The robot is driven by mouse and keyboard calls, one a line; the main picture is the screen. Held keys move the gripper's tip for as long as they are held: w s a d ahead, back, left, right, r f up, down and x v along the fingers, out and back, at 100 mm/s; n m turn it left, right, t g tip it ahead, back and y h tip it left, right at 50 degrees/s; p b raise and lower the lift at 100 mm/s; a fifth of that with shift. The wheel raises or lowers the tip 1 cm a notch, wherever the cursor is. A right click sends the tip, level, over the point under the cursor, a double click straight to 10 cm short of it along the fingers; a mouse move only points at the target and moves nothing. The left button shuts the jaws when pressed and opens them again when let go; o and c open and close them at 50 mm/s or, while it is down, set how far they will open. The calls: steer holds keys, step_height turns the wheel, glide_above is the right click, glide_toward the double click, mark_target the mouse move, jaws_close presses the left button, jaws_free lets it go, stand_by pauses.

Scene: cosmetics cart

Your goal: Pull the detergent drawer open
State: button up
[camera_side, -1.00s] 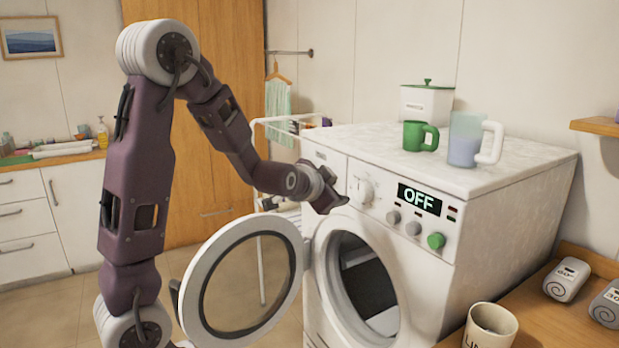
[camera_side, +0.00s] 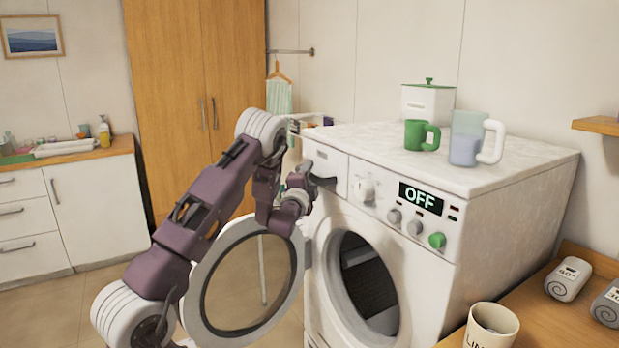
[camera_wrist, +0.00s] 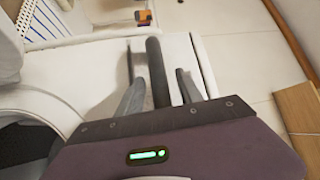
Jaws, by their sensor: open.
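The detergent drawer (camera_side: 325,158) is the white panel at the top left of the washing machine's front, and it looks flush with the front. Its dark bar handle (camera_wrist: 157,72) runs between my gripper's two fingers in the wrist view. My gripper (camera_wrist: 158,88) is open, with one finger on each side of the handle and a gap visible beside it. In the side view my gripper (camera_side: 315,183) is right at the drawer front, and my wrist hides part of it.
The round washer door (camera_side: 205,290) stands open below my arm. A green mug (camera_side: 416,135) and a jug (camera_side: 466,138) stand on top. A drying rack (camera_wrist: 40,20) is near the machine.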

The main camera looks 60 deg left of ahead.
jaws_close()
stand_by(1.4)
